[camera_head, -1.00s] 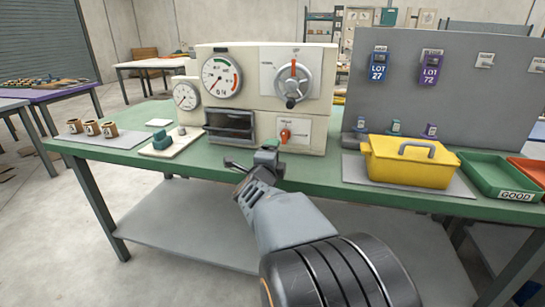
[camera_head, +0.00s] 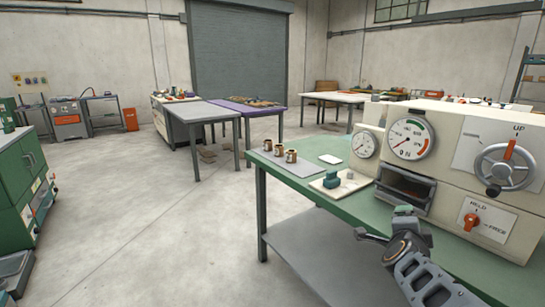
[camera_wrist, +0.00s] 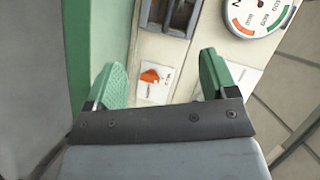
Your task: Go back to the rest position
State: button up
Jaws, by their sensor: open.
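My gripper (camera_head: 388,236) is in front of the green bench's near edge, at the lower right of the head view, beside the cream winder machine (camera_head: 455,178). In the wrist view its two green-padded fingers (camera_wrist: 162,82) stand wide apart with nothing between them. Beyond the fingers are the machine's front, the orange selector knob (camera_wrist: 150,76) on its white plate and part of a dial (camera_wrist: 258,14). In the head view the selector knob (camera_head: 471,221) points toward upper left, near HELD. The handwheel (camera_head: 506,166) has its red mark up by UP.
The green bench (camera_head: 335,203) carries several small brown cups (camera_head: 279,151) and a white plate with a teal block (camera_head: 331,180) left of the machine. Open concrete floor (camera_head: 160,230) lies to the left. A green cabinet (camera_head: 25,180) stands at the far left; other tables (camera_head: 205,110) stand behind.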

jog(key=s+a+r+n+g+y+p, duration=0.1)
jog(key=s+a+r+n+y+p, duration=0.15)
jog(key=a+n+y+p, duration=0.3)
jog(key=s+a+r+n+g+y+p, duration=0.1)
jog(key=a+r+n+g+y+p, duration=0.2)
jog(key=a+n, duration=0.5)
jog(key=s+a+r+n+g+p, duration=0.1)
jog(key=s+a+n+g+p, duration=0.4)
jog(key=s, duration=0.5)
jog(key=n+p, duration=0.2)
jog(key=shift+s+a+r+p, duration=0.3)
jog(key=shift+p, duration=0.1)
